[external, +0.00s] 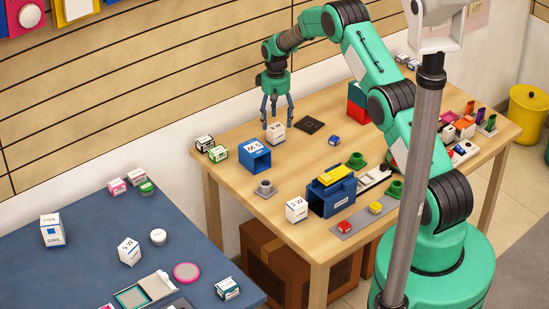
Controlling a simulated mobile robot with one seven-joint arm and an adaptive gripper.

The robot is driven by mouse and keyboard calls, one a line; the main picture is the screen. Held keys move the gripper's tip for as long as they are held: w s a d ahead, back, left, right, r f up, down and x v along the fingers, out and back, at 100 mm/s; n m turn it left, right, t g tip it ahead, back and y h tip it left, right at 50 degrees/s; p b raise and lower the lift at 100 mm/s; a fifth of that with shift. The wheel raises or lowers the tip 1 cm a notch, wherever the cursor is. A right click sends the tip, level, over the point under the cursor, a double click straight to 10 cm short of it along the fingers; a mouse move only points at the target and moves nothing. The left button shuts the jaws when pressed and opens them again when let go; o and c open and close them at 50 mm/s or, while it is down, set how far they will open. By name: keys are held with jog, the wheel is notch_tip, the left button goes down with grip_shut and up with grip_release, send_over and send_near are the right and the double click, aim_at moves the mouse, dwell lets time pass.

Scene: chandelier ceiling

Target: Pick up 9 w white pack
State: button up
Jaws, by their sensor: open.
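A small white pack (276,134) with lettering that looks like "9 W" stands on the wooden table (230,195) near its back left edge. My gripper (278,123) points straight down above this pack. Its fingers are open, and the tips are at about the height of the pack's top, one to each side in the picture. I cannot tell whether they touch it. Another white pack (297,211) with similar lettering stands at the table's front edge, left of the dark blue bin. A third white lettered pack (129,252) sits on the blue table.
A blue open box (255,157) marked "M6" stands in front of the pack. A flat black square (310,125) lies to its right. A dark blue bin (331,194) with a yellow item stands nearer the front.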

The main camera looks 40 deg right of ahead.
aim_at(276, 127)
jog(key=shift+f, duration=0.4)
jog(key=shift+s+f, duration=0.1)
jog(key=shift+f, duration=2.5)
jog(key=c, duration=1.3)
jog(key=shift+r, duration=0.1)
